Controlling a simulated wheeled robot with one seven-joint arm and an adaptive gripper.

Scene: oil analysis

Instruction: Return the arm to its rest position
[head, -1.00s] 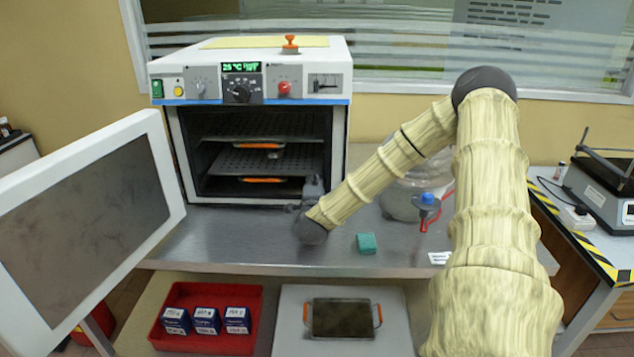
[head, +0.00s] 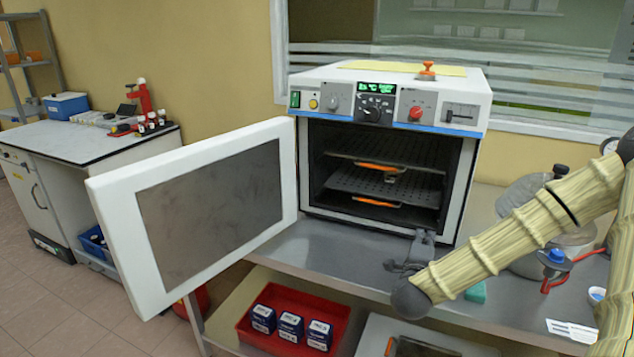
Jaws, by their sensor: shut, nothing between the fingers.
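My arm (head: 540,232) comes in from the right, covered in a pale ribbed sleeve. My gripper (head: 415,248) is at its end, small and dark grey, just in front of the oven's lower right front corner, over the metal bench (head: 345,250). Its fingers are shut with nothing between them. The oven (head: 480,100) stands open, with its white door (head: 215,205) swung out to the left. Inside are perforated shelves (head: 370,182) with orange-handled trays (head: 380,200).
A green block (head: 476,292) lies on the bench, partly behind my arm. A glass vessel (head: 525,200) and a blue-capped valve (head: 555,258) stand to the right. Below are a red bin (head: 335,312) with blue boxes (head: 290,327). A white side bench (head: 75,145) stands left, with free floor before it.

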